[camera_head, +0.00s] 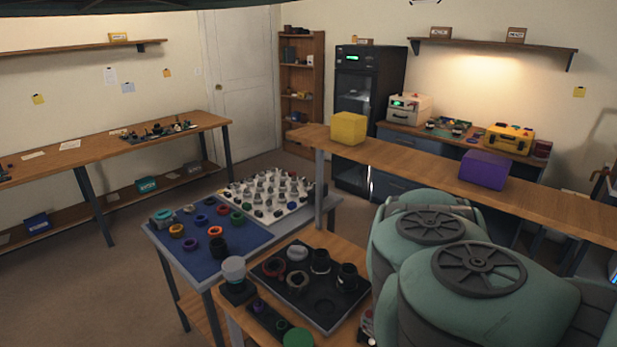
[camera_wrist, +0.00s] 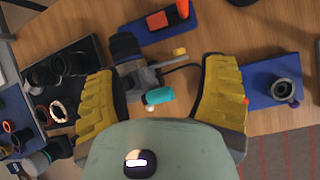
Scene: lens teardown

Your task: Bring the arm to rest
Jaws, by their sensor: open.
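My gripper (camera_wrist: 160,100) shows in the wrist view with its two yellow ribbed fingers spread wide apart. Nothing is held between them. Beyond the fingers, a grey device with a dark cylinder (camera_wrist: 127,50) and a small teal piece (camera_wrist: 158,96) lie on the wooden table (camera_wrist: 215,32). My green arm links fill the lower right of the head view. My gripper is not visible in that view.
A black tray (camera_head: 325,318) of lens parts lies on the near table. Beside it are a blue mat (camera_head: 205,257) and a white board (camera_head: 265,215) with many small parts. A yellow box (camera_head: 348,128) and a purple box (camera_head: 484,170) stand on the long counter (camera_head: 410,154).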

